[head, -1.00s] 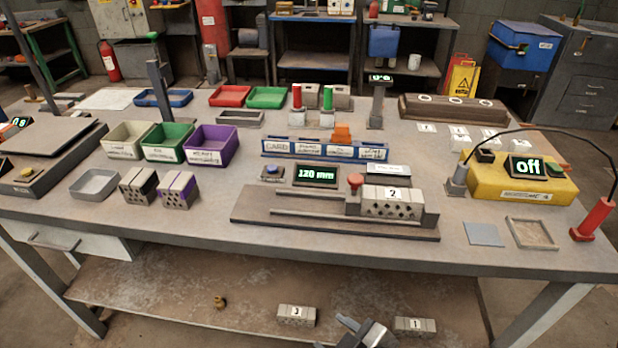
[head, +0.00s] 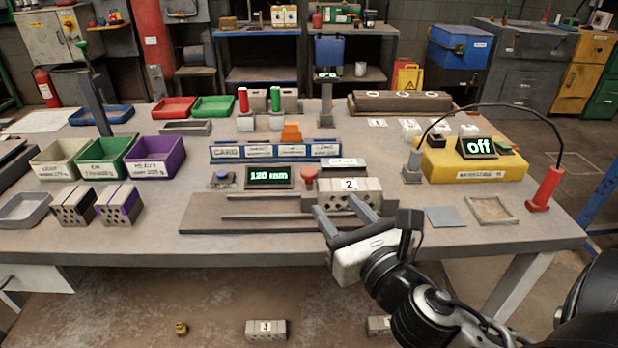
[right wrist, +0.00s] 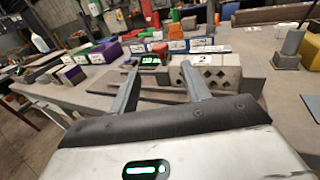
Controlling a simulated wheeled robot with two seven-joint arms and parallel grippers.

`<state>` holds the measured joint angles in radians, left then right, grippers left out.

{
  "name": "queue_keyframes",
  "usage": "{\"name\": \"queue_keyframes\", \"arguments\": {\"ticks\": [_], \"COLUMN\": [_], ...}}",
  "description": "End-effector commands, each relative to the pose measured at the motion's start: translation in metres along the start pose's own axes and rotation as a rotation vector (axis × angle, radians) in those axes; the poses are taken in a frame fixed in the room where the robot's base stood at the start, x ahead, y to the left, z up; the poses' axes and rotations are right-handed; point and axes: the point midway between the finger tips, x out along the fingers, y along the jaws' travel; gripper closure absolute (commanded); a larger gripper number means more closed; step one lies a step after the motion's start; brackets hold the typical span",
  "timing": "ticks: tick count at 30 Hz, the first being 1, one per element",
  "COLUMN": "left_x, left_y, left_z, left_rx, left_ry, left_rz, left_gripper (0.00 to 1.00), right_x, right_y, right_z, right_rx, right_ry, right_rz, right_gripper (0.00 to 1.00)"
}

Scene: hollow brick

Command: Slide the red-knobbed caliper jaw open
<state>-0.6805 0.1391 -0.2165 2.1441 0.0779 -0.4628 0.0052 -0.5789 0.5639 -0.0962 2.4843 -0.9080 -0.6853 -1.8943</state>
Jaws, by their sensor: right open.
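The caliper jaw with its red knob (head: 310,174) stands on the caliper's dark base plate (head: 230,220), close against the left end of the hollow brick marked 2 (head: 350,192). The display (head: 268,176) behind reads 120 mm. My right gripper (head: 335,205) is open and empty, its two fingers pointing at the front of the brick and covering part of it and the jaw's lower part. In the right wrist view the brick (right wrist: 208,76) lies ahead of the right finger, and the open fingers (right wrist: 160,68) have nothing between them. My left gripper is not in view.
A blue label rack (head: 272,151) stands behind the caliper. Two bricks (head: 100,205) and open bins (head: 152,156) are at left. A yellow box reading off (head: 475,162) and a blue-grey pad (head: 444,216) are at right. The base plate left of the knob is clear.

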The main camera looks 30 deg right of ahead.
Motion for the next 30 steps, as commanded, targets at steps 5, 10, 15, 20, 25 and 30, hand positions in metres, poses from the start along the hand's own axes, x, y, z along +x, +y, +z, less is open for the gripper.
{"name": "queue_keyframes", "arguments": {"ticks": [5,10,15,20,25,30], "left_x": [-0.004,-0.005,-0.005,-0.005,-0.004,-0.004], "left_y": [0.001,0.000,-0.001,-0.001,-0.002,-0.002], "left_z": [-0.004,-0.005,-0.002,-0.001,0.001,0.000], "left_rx": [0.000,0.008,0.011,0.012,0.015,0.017], "left_ry": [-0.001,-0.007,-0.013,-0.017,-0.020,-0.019], "left_rz": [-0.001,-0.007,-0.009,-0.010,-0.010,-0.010], "left_gripper": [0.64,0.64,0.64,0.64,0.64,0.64], "right_x": [0.037,0.073,0.101,0.115,0.119,0.119], "right_y": [0.000,-0.001,-0.001,0.000,0.000,0.000], "right_z": [0.004,0.003,0.002,0.001,0.000,0.000], "right_rx": [0.000,0.002,0.003,0.002,0.003,0.003], "right_ry": [-0.004,-0.001,0.001,0.002,0.003,0.003], "right_rz": [-0.002,-0.002,-0.002,-0.001,0.000,0.000], "right_gripper": [0.53,0.53,0.53,0.53,0.53,0.53]}}
